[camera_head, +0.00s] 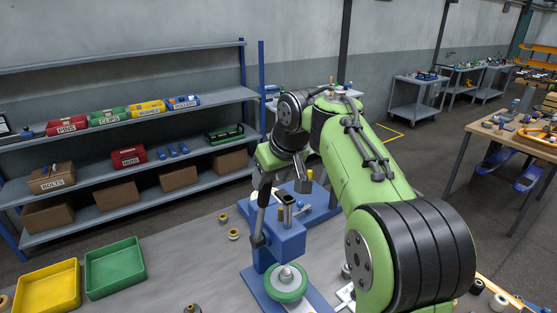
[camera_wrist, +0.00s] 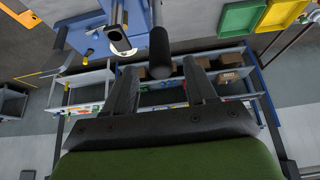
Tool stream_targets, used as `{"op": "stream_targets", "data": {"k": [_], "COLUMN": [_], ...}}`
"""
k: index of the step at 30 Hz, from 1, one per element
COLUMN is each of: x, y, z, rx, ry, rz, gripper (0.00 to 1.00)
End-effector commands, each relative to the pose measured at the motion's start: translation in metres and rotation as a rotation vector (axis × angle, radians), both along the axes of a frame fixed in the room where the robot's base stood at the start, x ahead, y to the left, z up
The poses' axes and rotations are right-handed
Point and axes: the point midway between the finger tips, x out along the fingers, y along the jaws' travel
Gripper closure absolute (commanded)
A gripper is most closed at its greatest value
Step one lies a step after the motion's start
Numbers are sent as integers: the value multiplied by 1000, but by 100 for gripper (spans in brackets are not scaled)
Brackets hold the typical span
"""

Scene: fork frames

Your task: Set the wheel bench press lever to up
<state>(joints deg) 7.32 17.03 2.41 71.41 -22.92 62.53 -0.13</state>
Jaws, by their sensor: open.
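The blue wheel bench press (camera_head: 286,243) stands on the grey bench, with a green-rimmed wheel (camera_head: 286,284) on its base. Its lever (camera_head: 259,222) is on the left side of the body and rises steeply from a dark pivot low on that side. In the wrist view the lever's black grip (camera_wrist: 158,48) points towards me, its end near the gap between my fingertips. My gripper (camera_head: 284,185) is above the press, also seen in the wrist view (camera_wrist: 161,80). It is open, with no clear contact on the grip.
A yellow tray (camera_head: 48,288) and a green tray (camera_head: 115,268) lie at the bench's left. Small brass rings (camera_head: 234,235) lie left of the press. A shelf rack (camera_head: 120,188) with bins and boxes stands behind. Bench between trays and press is mostly clear.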

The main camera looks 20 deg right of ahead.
Motion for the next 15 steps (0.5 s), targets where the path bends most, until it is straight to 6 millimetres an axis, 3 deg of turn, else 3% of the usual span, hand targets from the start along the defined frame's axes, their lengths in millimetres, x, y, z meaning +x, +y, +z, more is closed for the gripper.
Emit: {"op": "stream_targets", "data": {"k": [6, 15], "x": [-27, -39], "y": [-11, -13], "z": [54, 76], "rx": [0, -1], "ry": [-5, 0], "rz": [-5, 0], "gripper": [44, 44]}}
